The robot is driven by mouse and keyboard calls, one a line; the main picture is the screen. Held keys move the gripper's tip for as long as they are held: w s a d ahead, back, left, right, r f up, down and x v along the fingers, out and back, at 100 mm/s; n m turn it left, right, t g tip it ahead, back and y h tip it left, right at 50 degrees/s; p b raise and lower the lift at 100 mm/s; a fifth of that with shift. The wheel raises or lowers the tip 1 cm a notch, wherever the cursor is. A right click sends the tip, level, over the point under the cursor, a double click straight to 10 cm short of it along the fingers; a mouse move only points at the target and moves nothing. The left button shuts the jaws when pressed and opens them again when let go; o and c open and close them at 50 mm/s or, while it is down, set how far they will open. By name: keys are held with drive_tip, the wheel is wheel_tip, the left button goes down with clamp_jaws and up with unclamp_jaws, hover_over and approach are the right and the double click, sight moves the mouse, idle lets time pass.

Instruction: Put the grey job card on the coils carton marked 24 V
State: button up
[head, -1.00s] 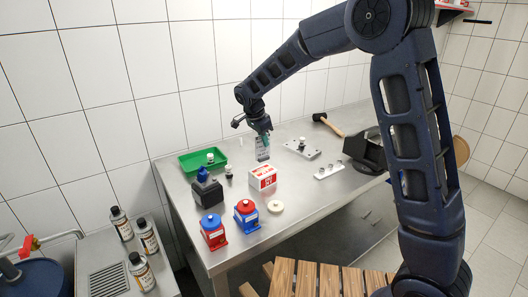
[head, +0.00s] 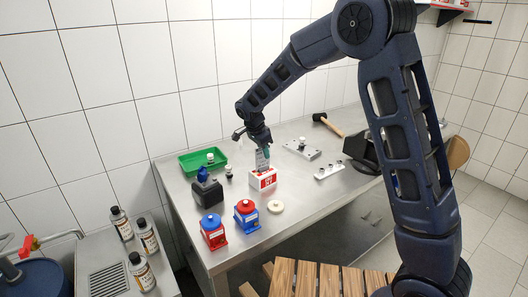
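A red and white carton (head: 262,180) stands on the steel bench; its marking is too small to read. My gripper (head: 264,149) is directly above it, pointing down. A grey card (head: 262,160) hangs upright below the gripper's fingers, its lower edge at the carton's top. I cannot tell whether the card touches the carton. The gripper appears shut on the card's upper edge; the fingers are small in this view.
A green tray (head: 183,170), a black and blue device (head: 206,190) and two red and blue units (head: 213,232) stand left of the carton. A pale disc (head: 276,207) lies in front. A mallet (head: 330,124) and metal plates (head: 302,149) lie behind and right.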

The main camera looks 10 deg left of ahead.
drive_tip(key=shift+o, duration=0.5)
drive_tip(key=shift+r, duration=0.1)
drive_tip(key=shift+r, duration=0.2)
drive_tip(key=v, duration=1.2)
drive_tip(key=shift+f, duration=0.1)
drive_tip(key=s+d+r+n+y, duration=0.1)
drive_tip(key=d+r, duration=0.2)
drive_tip(key=d, duration=0.7)
drive_tip(key=s+d+r+n, duration=0.1)
drive_tip(key=d+r+n, duration=0.15)
drive_tip(key=d, duration=0.65)
drive_tip(key=d+r+y, duration=0.1)
drive_tip(key=d+r, duration=0.2)
drive_tip(key=d, duration=0.7)
drive_tip(key=s+d+f+n+t, duration=0.1)
drive_tip(key=s+d+n, duration=0.1)
drive_tip(key=s+d, duration=0.7)
drive_tip(key=s+d+f+n+t, duration=0.1)
drive_tip(key=s+d+f+n, duration=0.1)
drive_tip(key=s+d, duration=0.8)
drive_tip(key=shift+d+f+n, duration=0.3)
drive_tip(key=shift+d+n, duration=0.05)
drive_tip(key=shift+n, duration=0.4)
drive_tip(key=shift+s, duration=0.1)
